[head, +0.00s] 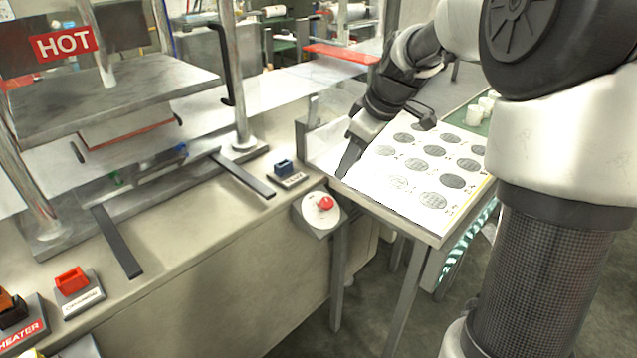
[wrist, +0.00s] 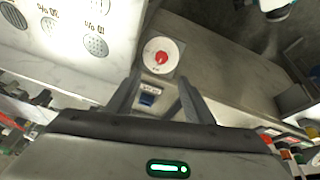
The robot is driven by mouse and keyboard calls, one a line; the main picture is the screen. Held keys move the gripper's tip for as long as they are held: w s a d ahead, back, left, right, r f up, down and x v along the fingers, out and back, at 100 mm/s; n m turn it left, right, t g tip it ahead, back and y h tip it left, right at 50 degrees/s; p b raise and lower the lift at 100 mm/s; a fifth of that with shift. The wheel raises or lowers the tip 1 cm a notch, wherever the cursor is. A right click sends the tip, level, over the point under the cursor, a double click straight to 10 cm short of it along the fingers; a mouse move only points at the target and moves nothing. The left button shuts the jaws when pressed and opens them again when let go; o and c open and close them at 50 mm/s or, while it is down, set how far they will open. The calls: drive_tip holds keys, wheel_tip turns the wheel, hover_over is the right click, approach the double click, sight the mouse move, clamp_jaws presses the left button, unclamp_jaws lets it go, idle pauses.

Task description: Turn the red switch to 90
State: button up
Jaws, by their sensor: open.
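The red switch (head: 325,203) is a round red knob on a white dial (head: 313,214), fixed to a small square plate at the front edge of the machine bench. In the wrist view the red knob (wrist: 161,57) sits just beyond the fingertips, with a pale line on it; the dial's markings are too small to read. My gripper (head: 347,168) is open and empty, above and behind the dial in the head view. In the wrist view its two fingers (wrist: 160,84) point toward the dial, apart from it.
A blue rocker switch (head: 284,167) stands on the bench close behind the dial. A red rocker switch (head: 71,281) and a HEATER switch (head: 20,325) are at the lower left. A white sheet with grey discs (head: 418,172) lies on the side table. The hot press (head: 110,90) stands at left.

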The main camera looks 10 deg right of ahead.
sight(328, 202)
drive_tip(key=b+x, duration=0.3)
drive_tip(key=x, duration=1.3)
drive_tip(key=shift+s+a+f, duration=0.1)
drive_tip(key=shift+a, duration=0.05)
drive_tip(key=shift+c, duration=0.5)
drive_tip(key=c, duration=1)
drive_tip(key=shift+o, duration=0.3)
